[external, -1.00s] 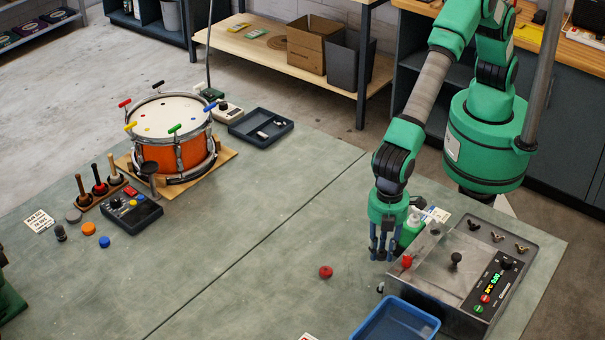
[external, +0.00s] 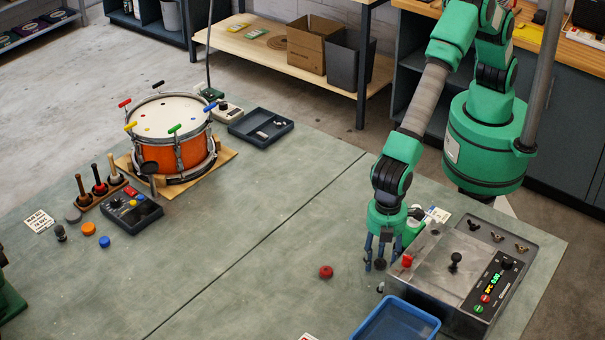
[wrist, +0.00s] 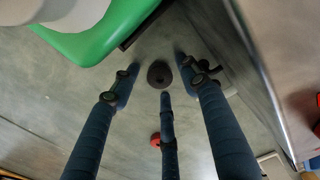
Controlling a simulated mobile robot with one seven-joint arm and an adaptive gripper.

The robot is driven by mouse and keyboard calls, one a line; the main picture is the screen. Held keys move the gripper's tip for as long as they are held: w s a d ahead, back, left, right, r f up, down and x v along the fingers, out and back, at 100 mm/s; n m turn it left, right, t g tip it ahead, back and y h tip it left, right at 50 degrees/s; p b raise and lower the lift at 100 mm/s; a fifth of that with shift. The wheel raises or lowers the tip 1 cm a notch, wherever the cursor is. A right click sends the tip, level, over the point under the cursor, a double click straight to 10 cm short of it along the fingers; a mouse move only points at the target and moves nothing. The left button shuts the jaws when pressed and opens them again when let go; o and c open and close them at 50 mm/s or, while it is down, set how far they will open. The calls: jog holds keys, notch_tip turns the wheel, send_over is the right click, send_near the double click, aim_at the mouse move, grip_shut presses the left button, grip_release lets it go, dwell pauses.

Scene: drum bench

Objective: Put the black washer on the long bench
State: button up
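My gripper (external: 380,265) is low over the grey-green work surface (external: 270,225), left of the metal control box. Its three blue fingers are spread in the wrist view (wrist: 160,80). The black washer (wrist: 159,74), a dark ring, shows between the fingertips there. A gap shows on its left and right sides; the near finger overlaps or touches its edge. In the external view a dark disc (external: 380,263) shows between the fingers. I cannot tell whether it rests on the surface. Which surface is the long bench is not clear; a long wooden bench (external: 245,48) stands at the back.
The control box (external: 435,262) with a red knob is close on the right. A green bottle (external: 412,229) stands behind my gripper. A blue bin (external: 398,322) is in front, and a red knob-like piece (external: 326,271) lies left. The middle surface is clear; an orange drum (external: 175,150) stands far left.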

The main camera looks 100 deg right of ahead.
aim_at(380, 262)
jog(key=shift+r, duration=0.1)
notch_tip(380, 262, up, 12)
jog(key=p, duration=0.2)
jog(key=shift+p, duration=0.35)
dwell(0.7)
jog(key=shift+r, duration=0.1)
dwell(0.4)
